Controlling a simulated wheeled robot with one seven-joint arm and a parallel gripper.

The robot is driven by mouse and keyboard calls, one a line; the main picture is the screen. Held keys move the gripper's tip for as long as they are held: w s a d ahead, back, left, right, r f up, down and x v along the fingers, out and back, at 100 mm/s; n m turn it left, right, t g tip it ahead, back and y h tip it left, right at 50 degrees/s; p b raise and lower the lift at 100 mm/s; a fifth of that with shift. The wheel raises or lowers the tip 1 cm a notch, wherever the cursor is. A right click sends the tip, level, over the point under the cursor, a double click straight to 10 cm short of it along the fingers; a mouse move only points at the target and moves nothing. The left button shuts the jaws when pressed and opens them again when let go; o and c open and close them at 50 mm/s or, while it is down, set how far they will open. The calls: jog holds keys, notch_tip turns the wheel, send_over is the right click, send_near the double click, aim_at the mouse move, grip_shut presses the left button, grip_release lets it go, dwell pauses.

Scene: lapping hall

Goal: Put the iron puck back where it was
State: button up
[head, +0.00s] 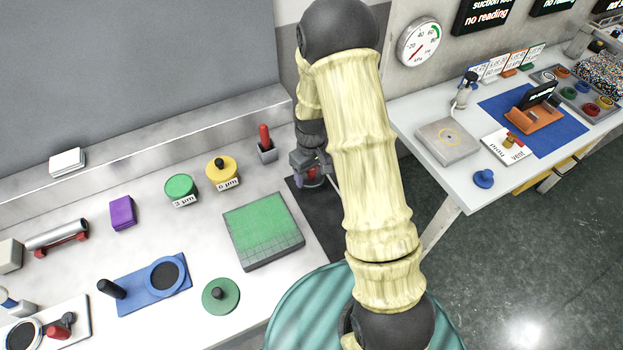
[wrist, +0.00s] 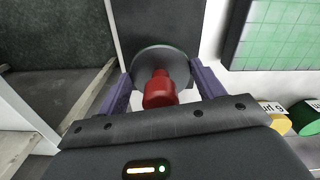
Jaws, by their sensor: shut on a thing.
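The iron puck is a grey disc with a red knob (wrist: 160,88). My gripper (wrist: 162,82) is shut on it, with a purple finger on each side of the disc. In the head view my gripper (head: 311,165) is at the right end of the left bench, over a black mat (head: 314,215). The puck's red part (head: 313,176) shows just below the fingers, mostly hidden by my gripper. I cannot tell whether the puck touches the mat.
A green gridded block (head: 262,228) stands left of the mat. A holder with a red-handled tool (head: 265,143) stands behind it. Yellow (head: 221,170) and green (head: 181,188) labelled pots are further left. A gap with dark floor separates this bench from the right-hand bench (head: 455,185).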

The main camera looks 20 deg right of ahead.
aim_at(312, 177)
jog(key=shift+f, duration=1.8)
jog(key=shift+f, duration=0.15)
jog(key=o, duration=1)
notch_tip(312, 177, up, 12)
jog(key=shift+r+b, duration=0.15)
jog(key=shift+b, duration=0.3)
jog(key=shift+s, duration=0.1)
